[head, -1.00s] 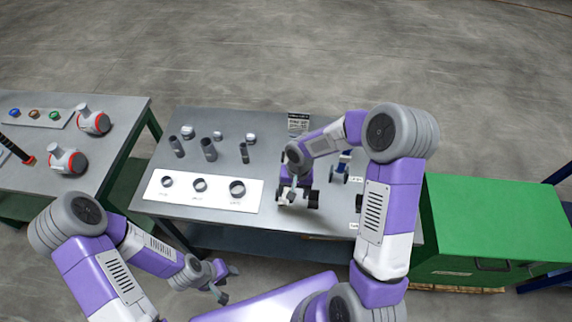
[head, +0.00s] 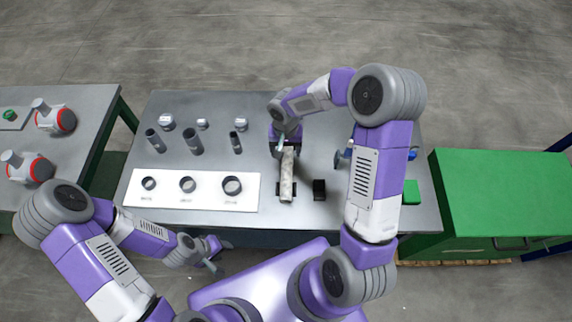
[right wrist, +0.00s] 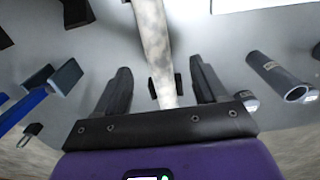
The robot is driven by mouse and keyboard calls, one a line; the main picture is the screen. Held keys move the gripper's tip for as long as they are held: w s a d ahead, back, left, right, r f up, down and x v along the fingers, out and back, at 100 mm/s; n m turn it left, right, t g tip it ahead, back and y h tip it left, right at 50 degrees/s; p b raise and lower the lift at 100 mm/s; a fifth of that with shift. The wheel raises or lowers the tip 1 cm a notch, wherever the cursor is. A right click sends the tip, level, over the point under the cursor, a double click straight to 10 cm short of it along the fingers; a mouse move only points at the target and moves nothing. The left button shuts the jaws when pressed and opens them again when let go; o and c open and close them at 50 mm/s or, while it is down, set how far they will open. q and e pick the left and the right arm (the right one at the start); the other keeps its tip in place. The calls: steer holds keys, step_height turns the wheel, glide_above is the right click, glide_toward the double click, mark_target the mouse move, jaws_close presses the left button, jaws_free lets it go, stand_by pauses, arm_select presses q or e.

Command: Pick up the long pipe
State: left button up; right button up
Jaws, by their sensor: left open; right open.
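The long pipe (head: 287,178), pale with grey mottling, lies lengthwise on the grey table, right of the white panel. A dark block shows beside its near end. My right gripper (head: 281,143) is over the pipe's far end, which it partly hides. In the right wrist view the pipe (right wrist: 153,40) runs between the two spread fingers of the right gripper (right wrist: 161,84), with gaps on both sides. The jaws are open, not closed on it. My left gripper (head: 213,254) is open and empty in front of the table's near edge.
Several short dark pipes (head: 193,143) and grey caps stand to the left. A white panel with three rings (head: 146,203) lies near the front edge. A black block (head: 319,189) is right of the pipe. A green cabinet (head: 500,190) stands right of the table.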

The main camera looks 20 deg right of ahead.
mark_target(287, 160)
steer(key=f, duration=0.7)
steer(key=shift+d+f, duration=0.25)
steer(key=shift+r, duration=0.1)
steer(key=c, duration=1.2)
